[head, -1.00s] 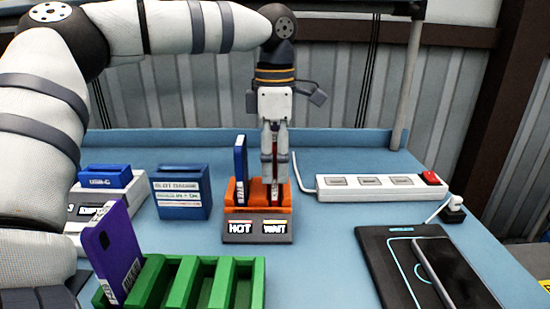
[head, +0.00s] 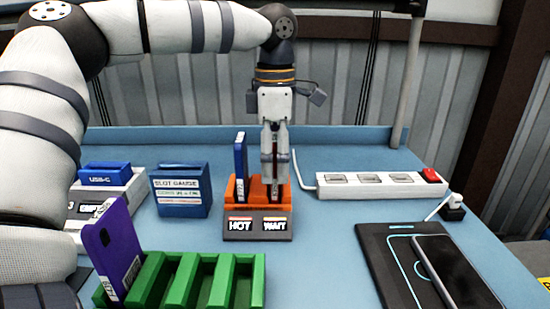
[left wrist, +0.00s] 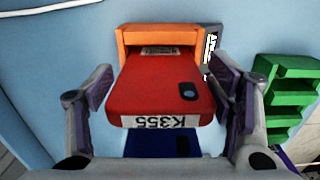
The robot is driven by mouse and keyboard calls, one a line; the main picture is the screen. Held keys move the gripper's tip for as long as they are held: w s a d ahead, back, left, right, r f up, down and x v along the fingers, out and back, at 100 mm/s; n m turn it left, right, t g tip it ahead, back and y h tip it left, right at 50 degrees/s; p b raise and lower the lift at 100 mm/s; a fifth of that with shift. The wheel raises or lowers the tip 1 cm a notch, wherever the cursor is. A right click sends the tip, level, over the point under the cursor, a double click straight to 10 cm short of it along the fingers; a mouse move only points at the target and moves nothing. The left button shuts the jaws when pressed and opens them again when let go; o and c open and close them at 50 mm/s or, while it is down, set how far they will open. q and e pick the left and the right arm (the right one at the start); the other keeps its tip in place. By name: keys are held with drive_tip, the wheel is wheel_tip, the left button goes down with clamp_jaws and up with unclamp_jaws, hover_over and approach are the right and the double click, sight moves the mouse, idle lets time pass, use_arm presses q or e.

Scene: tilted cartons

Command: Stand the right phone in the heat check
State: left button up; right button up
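The orange heat check (head: 282,207) stands mid-table with a front panel reading HOT and WAIT. A blue phone (head: 240,160) stands upright in its left slot, above HOT. A red phone (left wrist: 160,85), labelled K355 on its edge, stands upright in the right slot, above WAIT. My left gripper (head: 274,180) points down around the red phone. In the left wrist view its fingers (left wrist: 160,85) sit on both sides of the red phone, and a narrow gap shows beside it, so they look open. The phone's lower end is hidden in the slot. My right gripper is out of view.
A green rack (head: 215,285) holding a purple phone (head: 115,250) is at front left. Behind it are a blue slot gauge (head: 181,190) and a white USB-C box (head: 88,205). A power strip (head: 370,187) and a black pad (head: 385,260) with a dark phone (head: 455,272) are right.

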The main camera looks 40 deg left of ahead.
use_arm(q)
wheel_tip(320, 180, up, 19)
idle(1.2)
